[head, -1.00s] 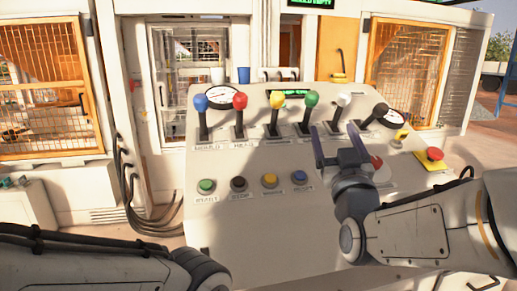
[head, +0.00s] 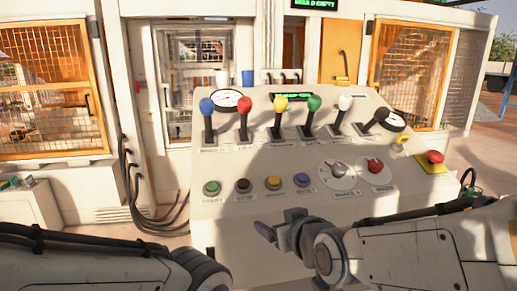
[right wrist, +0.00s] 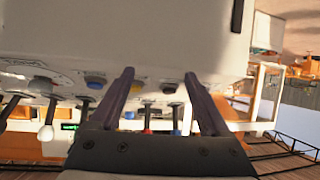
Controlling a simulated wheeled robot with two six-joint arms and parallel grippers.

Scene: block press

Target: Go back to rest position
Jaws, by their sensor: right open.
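My right gripper (head: 267,231) is in front of the lower face of the control panel (head: 225,232), below the push buttons. Its two fingers (right wrist: 160,78) stand apart with nothing between them in the right wrist view. It looks clear of the levers and buttons, though its distance from the panel face is hard to tell. My left arm shows at the bottom left of the head view, but its gripper is out of sight.
The panel carries a row of levers, among them red (head: 244,103), yellow (head: 280,103) and white (head: 345,102). Below are a green button (head: 211,187), a blue button (head: 302,180) and a red knob (head: 375,165). A red emergency button (head: 435,157) sits at right.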

